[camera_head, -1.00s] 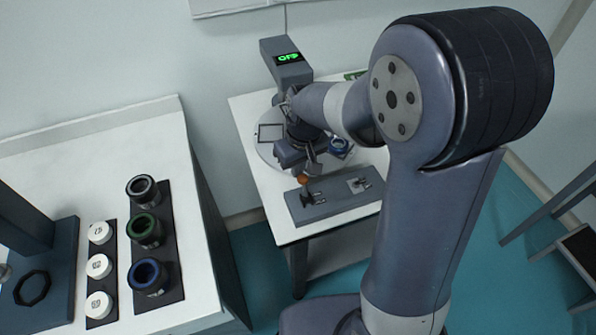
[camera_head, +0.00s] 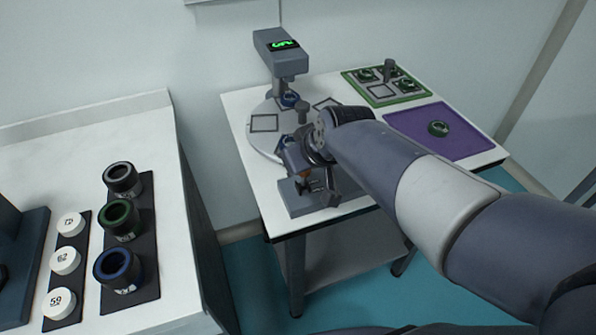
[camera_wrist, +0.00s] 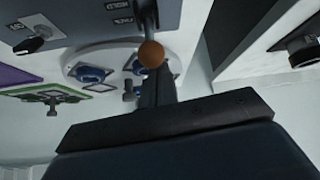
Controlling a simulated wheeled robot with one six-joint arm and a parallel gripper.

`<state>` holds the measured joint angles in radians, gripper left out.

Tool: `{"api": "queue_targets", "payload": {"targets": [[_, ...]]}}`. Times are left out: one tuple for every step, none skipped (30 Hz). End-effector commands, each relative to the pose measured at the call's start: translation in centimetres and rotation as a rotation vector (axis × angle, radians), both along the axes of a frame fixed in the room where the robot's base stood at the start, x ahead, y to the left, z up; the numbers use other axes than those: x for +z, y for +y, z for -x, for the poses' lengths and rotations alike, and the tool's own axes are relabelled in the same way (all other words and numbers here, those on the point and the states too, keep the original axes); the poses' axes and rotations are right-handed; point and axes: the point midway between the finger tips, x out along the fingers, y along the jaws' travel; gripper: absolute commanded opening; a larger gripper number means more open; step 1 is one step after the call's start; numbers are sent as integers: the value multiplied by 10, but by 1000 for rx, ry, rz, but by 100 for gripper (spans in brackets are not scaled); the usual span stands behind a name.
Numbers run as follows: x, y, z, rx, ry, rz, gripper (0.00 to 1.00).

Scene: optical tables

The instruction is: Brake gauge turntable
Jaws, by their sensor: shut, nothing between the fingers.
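The turntable (camera_head: 258,142) is a white disc with square outlines, left of my arm on the white table. A blue ring part (camera_head: 289,100) sits on it under the grey gauge head (camera_head: 276,52), whose green display text I cannot read surely. The wrist view shows the disc (camera_wrist: 112,52) with two blue parts. A grey labelled control box (camera_head: 297,203) stands at the table's front. Its lever ends in an orange ball knob (camera_wrist: 151,54). My gripper (camera_wrist: 156,84) is shut and empty close to this knob; I cannot tell whether they touch.
A green-edged tray (camera_head: 381,91) with several green parts and a purple mat (camera_head: 474,140) with one green ring (camera_head: 438,128) lie at the right. The left bench holds a dark strip of rings (camera_head: 145,272) and white numbered discs (camera_head: 66,260). A floor gap separates the benches.

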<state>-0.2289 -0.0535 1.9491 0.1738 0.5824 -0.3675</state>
Motion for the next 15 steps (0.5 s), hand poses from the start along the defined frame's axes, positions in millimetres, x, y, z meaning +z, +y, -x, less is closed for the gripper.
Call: {"api": "queue_targets", "payload": {"targets": [[-10, -1, 2, -1, -37, -10, 0], [-10, -1, 2, -1, -58, -16, 0], [0, -1, 1, 1, -47, -13, 0], [0, 0, 1, 0, -45, -13, 0], [1, 0, 1, 0, -44, -12, 0], [1, 0, 1, 0, -44, -12, 0], [1, 0, 1, 0, -44, -12, 0], [1, 0, 1, 0, -43, -12, 0], [1, 0, 1, 0, -43, -12, 0], [2, 0, 1, 0, -43, -12, 0], [3, 0, 1, 0, -43, -12, 0], [4, 0, 1, 0, -43, -12, 0], [5, 0, 1, 0, -43, -12, 0], [7, 0, 1, 0, -43, -12, 0], [9, 0, 1, 0, -43, -12, 0]]}}
